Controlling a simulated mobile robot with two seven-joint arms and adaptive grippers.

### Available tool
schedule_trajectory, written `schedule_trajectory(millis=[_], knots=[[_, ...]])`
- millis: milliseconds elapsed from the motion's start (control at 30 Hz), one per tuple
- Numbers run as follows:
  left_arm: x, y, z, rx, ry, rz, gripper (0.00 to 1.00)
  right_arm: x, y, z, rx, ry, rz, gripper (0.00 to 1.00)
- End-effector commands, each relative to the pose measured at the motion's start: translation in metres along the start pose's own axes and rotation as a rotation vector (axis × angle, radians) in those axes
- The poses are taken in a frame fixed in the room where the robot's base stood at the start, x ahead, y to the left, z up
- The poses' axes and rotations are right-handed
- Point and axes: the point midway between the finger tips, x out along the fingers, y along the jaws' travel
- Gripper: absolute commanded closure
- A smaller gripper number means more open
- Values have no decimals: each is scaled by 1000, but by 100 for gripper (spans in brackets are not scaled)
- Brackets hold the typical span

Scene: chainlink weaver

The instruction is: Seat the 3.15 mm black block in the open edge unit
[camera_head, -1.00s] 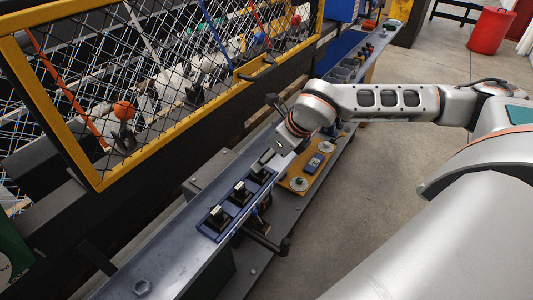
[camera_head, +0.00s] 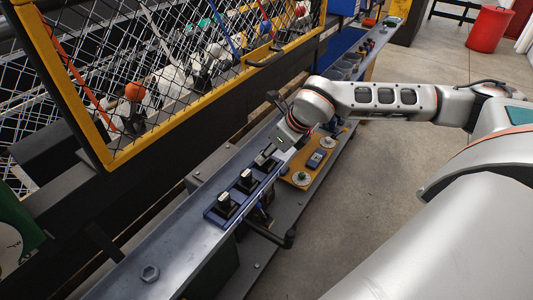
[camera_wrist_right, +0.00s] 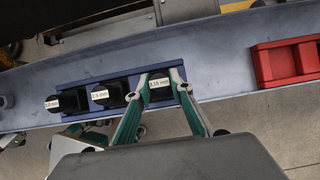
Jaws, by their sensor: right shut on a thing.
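The 3.15 mm black block (camera_wrist_right: 160,88) stands in the end slot of a blue tray (camera_wrist_right: 115,77) in the right wrist view. Its white label faces me. My right gripper (camera_wrist_right: 161,72) has its green-backed fingers on either side of this block and is shut on it, with the block still at its slot. In the head view, my right gripper (camera_head: 265,160) is at the far end of the blue tray (camera_head: 211,213) and mostly covers the block. I cannot pick out the open edge unit.
The 2.5 mm (camera_wrist_right: 110,95) and 2.0 mm (camera_wrist_right: 58,103) blocks stand in the same tray. A red tray (camera_wrist_right: 281,62) lies to the right on the rail. A yellow-framed mesh guard (camera_head: 182,108) stands behind the rail. A black-knobbed lever (camera_head: 289,238) sticks out in front.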

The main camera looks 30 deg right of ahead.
Motion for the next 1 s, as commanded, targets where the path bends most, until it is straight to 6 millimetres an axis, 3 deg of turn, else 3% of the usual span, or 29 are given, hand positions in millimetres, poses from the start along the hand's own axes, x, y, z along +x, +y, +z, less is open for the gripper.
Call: schedule_trajectory(millis=[300,600,1000], knots=[[-7,-5,-13,-5,10,-3,60,-22,0,14,-1,-8,-2,100],[-16,2,-8,-22,-11,11,60,-45,-1,27,-1,-8,-2,100],[-15,3,-7,-25,-12,14,60,-45,0,27,-1,-5,0,100]])
